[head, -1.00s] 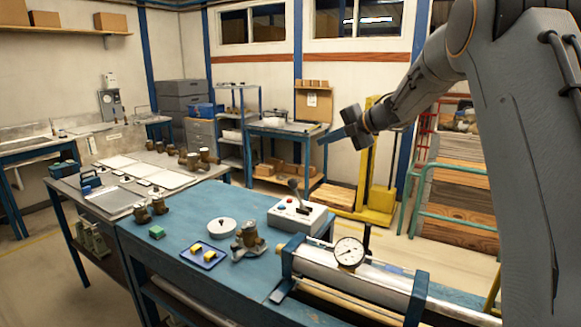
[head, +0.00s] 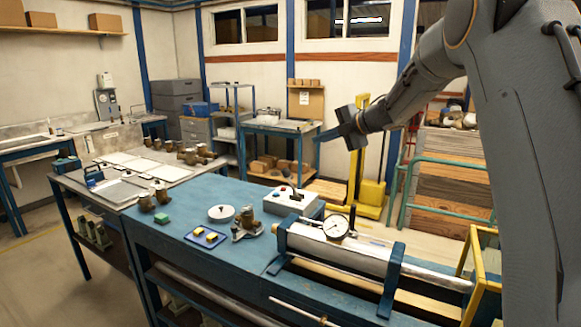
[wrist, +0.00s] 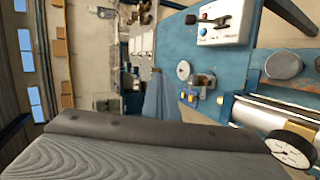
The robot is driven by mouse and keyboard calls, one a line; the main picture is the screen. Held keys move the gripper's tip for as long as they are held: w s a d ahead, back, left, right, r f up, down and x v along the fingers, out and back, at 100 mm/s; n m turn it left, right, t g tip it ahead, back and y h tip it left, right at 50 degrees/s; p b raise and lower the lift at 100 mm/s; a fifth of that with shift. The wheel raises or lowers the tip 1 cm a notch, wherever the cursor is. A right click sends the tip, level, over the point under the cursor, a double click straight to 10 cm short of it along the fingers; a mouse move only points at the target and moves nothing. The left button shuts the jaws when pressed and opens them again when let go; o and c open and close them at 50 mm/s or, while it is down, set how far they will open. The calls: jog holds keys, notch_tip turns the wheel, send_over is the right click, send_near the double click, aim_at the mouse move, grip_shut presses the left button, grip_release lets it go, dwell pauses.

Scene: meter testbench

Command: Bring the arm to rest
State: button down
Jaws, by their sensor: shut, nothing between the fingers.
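My gripper (head: 322,136) is in the upper right of the head view, at the end of my raised grey arm. It points left and is empty, with its narrow blue-grey fingers together. It is held in open air, above and apart from the blue bench (head: 190,212).
On the blue bench are a control box (head: 291,203) with a lever, a dial gauge (head: 335,227) on a metal cylinder (head: 345,252), a brass meter (head: 246,224) and a blue tray (head: 206,237). A yellow stand (head: 370,190) and stacked timber (head: 450,185) stand behind. The floor at left is clear.

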jog(key=s+d+f+m+h, duration=0.5)
jog(key=s+m, duration=0.4)
jog(key=m, duration=0.1)
jog(key=s+d+f+m+h, duration=0.4)
jog(key=s+d+f+m, duration=0.1)
jog(key=s+m, duration=0.35)
jog(key=s+f+m+g+b, duration=0.1)
jog(key=s+f+m+g, duration=0.35)
jog(key=s, duration=0.95)
jog(key=s+f+m+g, duration=0.2)
jog(key=s+f+m, duration=0.45)
jog(key=s, duration=0.65)
notch_tip(320, 180, down, 11)
jog(key=n+b, duration=0.2)
jog(key=b, duration=0.7)
jog(key=shift+w+a+f+g, duration=0.15)
jog(key=shift+a+g, duration=0.1)
jog(key=shift+g, duration=0.2)
